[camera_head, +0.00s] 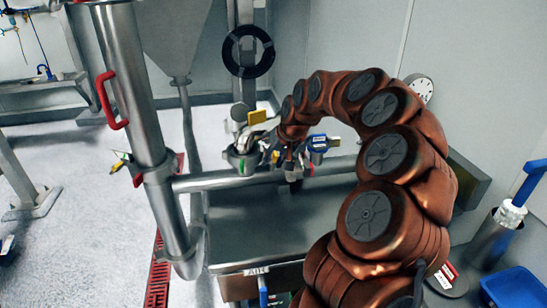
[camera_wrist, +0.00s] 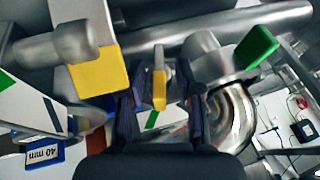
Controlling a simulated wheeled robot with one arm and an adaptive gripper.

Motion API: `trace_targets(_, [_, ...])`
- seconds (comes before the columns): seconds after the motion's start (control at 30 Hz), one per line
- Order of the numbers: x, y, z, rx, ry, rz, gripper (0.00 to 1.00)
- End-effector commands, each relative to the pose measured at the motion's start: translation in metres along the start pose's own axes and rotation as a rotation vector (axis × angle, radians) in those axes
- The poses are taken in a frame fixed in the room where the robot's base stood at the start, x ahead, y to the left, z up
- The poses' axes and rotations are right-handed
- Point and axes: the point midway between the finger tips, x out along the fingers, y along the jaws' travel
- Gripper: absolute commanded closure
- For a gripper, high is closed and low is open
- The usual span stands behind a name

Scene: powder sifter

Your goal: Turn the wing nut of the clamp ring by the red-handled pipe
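The red-handled pipe (camera_head: 135,90) stands upright at the left in the head view, with its red handle (camera_head: 112,100) on its left side. A clamp ring (camera_head: 160,172) sits around it where a horizontal pipe (camera_head: 215,181) joins. Small yellow-green and red parts (camera_head: 120,160) stick out there. My gripper (camera_head: 290,160) is well right of that pipe, by the other end of the horizontal pipe. In the wrist view its two dark fingers (camera_wrist: 160,112) are apart. A small yellow-tipped metal part (camera_wrist: 159,90) shows between them; I cannot tell whether they touch it.
A larger yellow-ended metal part (camera_wrist: 95,70) and a green block (camera_wrist: 256,47) flank my fingers closely. A blue "40 mm" tag (camera_wrist: 42,154) is at lower left. A grey table (camera_head: 270,230) lies under the pipe. Open floor (camera_head: 80,160) lies left of the upright pipe.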

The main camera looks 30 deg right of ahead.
Motion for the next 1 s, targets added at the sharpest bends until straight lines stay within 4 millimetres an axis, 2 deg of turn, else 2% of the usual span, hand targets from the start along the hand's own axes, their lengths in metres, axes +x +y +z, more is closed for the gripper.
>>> trace_targets(0.27, [0.0019,0.0002,-0.0007,0.0,0.003,0.0,0.67])
trace_targets(0.6, [0.0016,0.0001,-0.0006,-0.001,0.003,0.0,1.0])
trace_targets(1.0, [0.0023,0.0003,-0.0004,-0.006,0.003,0.013,1.0])
